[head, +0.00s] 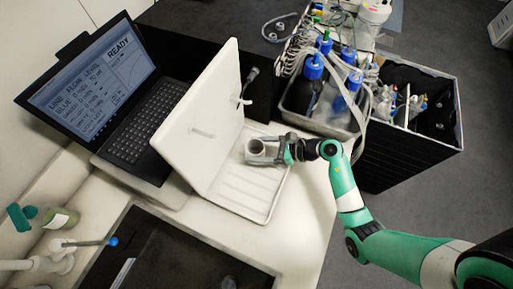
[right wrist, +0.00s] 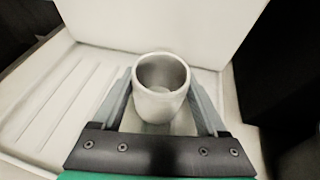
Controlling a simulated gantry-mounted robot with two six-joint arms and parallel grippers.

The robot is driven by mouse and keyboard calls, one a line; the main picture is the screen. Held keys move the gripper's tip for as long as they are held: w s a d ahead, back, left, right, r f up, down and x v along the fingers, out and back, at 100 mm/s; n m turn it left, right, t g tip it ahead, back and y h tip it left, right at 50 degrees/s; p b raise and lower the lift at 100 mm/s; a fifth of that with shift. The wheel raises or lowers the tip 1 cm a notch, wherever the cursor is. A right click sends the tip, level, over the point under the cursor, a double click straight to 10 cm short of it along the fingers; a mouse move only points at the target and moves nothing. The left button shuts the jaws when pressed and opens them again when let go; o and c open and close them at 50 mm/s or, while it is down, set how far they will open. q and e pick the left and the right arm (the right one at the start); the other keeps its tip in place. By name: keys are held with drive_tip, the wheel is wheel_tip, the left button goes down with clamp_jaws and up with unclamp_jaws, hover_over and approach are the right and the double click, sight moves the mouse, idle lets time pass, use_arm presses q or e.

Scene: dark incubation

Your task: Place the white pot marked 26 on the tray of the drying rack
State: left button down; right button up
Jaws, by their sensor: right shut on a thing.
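The white pot (head: 256,149) is upright between the fingers of my right gripper (head: 268,152), which is shut on it. In the right wrist view the pot (right wrist: 160,88) shows its open, empty mouth, and a finger of the right gripper (right wrist: 160,100) lies along each side. No number can be read on it. The white drying rack (head: 212,120) has a tall back panel and a ribbed tray (head: 243,197). The pot is over the far end of the tray; I cannot tell whether its base touches. The tray's ribbed floor (right wrist: 62,98) shows left of the pot. My left gripper is out of view.
A laptop (head: 150,122) stands left of the rack. A dark sink (head: 165,255) lies in front. A metal tray of blue-capped bottles (head: 320,118) and a black crate (head: 420,135) are behind and right. The tray's near part is bare.

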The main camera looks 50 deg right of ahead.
drive_tip(key=shift+f, duration=0.2)
drive_tip(key=o, duration=1.5)
drive_tip(key=shift+c, duration=0.2)
drive_tip(key=shift+r, duration=0.1)
drive_tip(key=shift+r, duration=0.25)
drive_tip(key=v, duration=1.2)
drive_tip(key=shift+f, duration=0.15)
